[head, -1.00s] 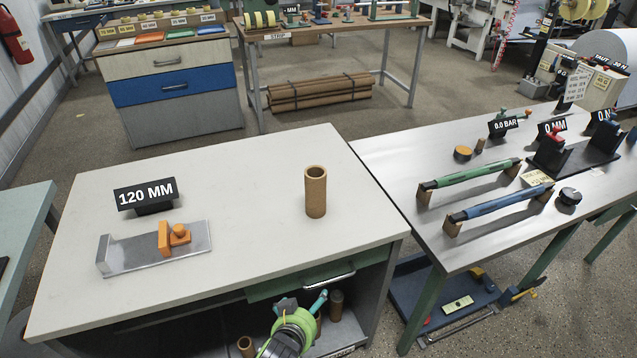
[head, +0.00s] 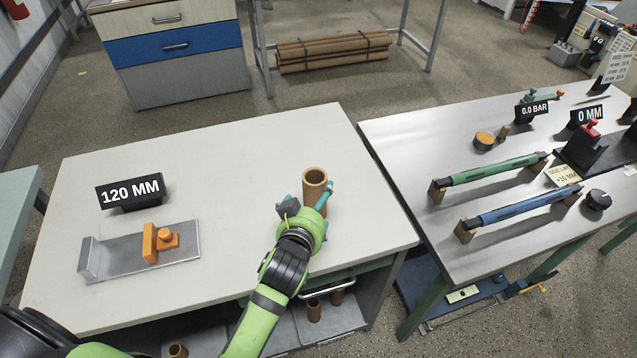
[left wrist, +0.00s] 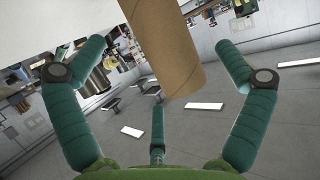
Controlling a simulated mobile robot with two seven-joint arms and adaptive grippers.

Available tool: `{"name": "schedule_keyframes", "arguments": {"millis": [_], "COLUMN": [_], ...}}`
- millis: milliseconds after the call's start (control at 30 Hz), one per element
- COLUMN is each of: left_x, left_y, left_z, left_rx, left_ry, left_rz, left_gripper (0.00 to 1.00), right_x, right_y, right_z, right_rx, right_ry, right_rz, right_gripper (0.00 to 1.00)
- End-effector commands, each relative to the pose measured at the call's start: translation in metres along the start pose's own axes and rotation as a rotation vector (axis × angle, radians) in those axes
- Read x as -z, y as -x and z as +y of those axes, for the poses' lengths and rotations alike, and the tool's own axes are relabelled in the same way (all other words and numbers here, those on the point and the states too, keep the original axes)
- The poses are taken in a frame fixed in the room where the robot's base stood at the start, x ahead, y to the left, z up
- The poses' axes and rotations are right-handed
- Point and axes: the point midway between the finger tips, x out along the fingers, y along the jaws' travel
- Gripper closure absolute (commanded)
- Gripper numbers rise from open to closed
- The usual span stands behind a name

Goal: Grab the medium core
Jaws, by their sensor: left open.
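A brown cardboard core (head: 315,180) stands upright on the white table, right of its middle, in the head view. My left gripper (head: 305,198) is open at the near side of this core, with fingers on either side of it. The gripper hides the core's lower part. In the left wrist view the core (left wrist: 165,45) shows between the spread teal fingers, clear of the two outer ones. Other brown cores stand on the shelf under the table, one (head: 314,309) near its front. Which core counts as medium is not marked. My right gripper is not in view.
The white table (head: 240,150) also bears a metal measuring stop (head: 110,262) with an orange slider (head: 160,240) and a "120 MM" sign (head: 130,191). A metal table (head: 400,150) with green and blue bars stands to the right. The table's back half is clear.

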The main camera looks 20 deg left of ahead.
Motion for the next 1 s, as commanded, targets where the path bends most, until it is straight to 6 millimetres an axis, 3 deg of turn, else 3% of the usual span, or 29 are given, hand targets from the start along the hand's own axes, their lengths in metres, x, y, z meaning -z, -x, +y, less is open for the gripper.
{"name": "schedule_keyframes", "arguments": {"millis": [200, 367, 533, 767, 800, 933, 1000], "left_x": [0.009, 0.013, 0.011, 0.010, 0.010, 0.010, 0.010], "left_y": [-0.022, -0.045, -0.059, -0.061, -0.061, -0.060, -0.060], "left_z": [0.001, 0.002, 0.002, 0.002, 0.002, 0.003, 0.003], "left_rx": [0.001, 0.001, 0.000, 0.000, 0.000, 0.000, -0.001], "left_ry": [-0.002, -0.002, -0.001, 0.000, 0.000, 0.000, 0.000], "left_rz": [0.000, 0.000, -0.001, 0.000, 0.000, -0.001, -0.001], "left_gripper": [0.00, 0.00, 0.00, 0.00, 0.04, 0.56, 0.60], "right_x": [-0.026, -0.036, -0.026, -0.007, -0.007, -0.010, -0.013], "right_y": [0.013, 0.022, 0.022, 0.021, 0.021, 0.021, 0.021], "right_z": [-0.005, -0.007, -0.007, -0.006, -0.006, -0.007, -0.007], "right_rx": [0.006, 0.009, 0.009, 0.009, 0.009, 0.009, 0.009], "right_ry": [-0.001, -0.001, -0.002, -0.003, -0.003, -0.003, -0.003], "right_rz": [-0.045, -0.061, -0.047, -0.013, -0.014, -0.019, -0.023], "right_gripper": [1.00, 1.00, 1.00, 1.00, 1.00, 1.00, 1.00]}}
